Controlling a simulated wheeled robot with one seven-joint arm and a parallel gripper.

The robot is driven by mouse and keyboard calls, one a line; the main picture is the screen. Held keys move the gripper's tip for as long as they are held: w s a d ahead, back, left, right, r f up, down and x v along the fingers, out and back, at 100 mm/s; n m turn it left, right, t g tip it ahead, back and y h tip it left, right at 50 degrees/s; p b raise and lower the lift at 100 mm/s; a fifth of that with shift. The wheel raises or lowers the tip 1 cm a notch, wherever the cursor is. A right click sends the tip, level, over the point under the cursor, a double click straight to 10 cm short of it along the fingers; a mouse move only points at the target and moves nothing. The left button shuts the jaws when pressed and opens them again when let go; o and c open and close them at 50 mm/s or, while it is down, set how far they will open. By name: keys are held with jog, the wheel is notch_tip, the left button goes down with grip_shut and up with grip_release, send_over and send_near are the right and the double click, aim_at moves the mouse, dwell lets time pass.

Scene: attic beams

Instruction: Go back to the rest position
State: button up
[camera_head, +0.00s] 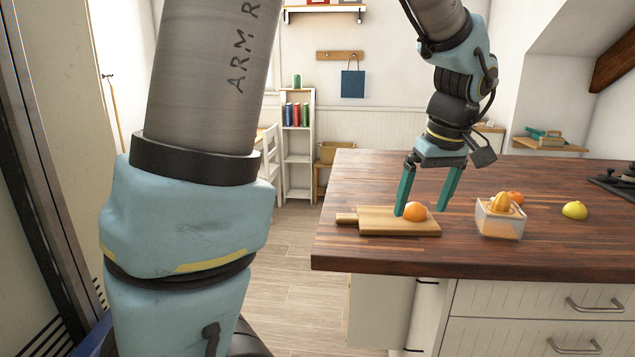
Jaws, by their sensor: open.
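My gripper (427,209) hangs over the left part of the wooden counter, pointing down. Its two teal fingers are spread apart. An orange (414,212) rests on a wooden cutting board (375,220) just below and between the fingers, close to the left fingertip. Whether the fingertip touches the orange or board, I cannot tell. My arm comes down from the top of the view, and a large part of it fills the left foreground.
A bookshelf (298,155) stands behind.

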jog(key=s+a+f+m, duration=0.1)
jog(key=a+f, duration=0.2)
jog(key=a, duration=0.5)
jog(key=s+a+f+m, duration=0.1)
jog(key=a+f, duration=0.3)
jog(key=a, duration=0.5)
jog(key=a+f+m+g+h, duration=0.1)
jog(key=a+f, duration=0.3)
jog(key=a, duration=0.5)
jog(key=shift+s+m, duration=0.4)
jog(key=shift+m, duration=0.1)
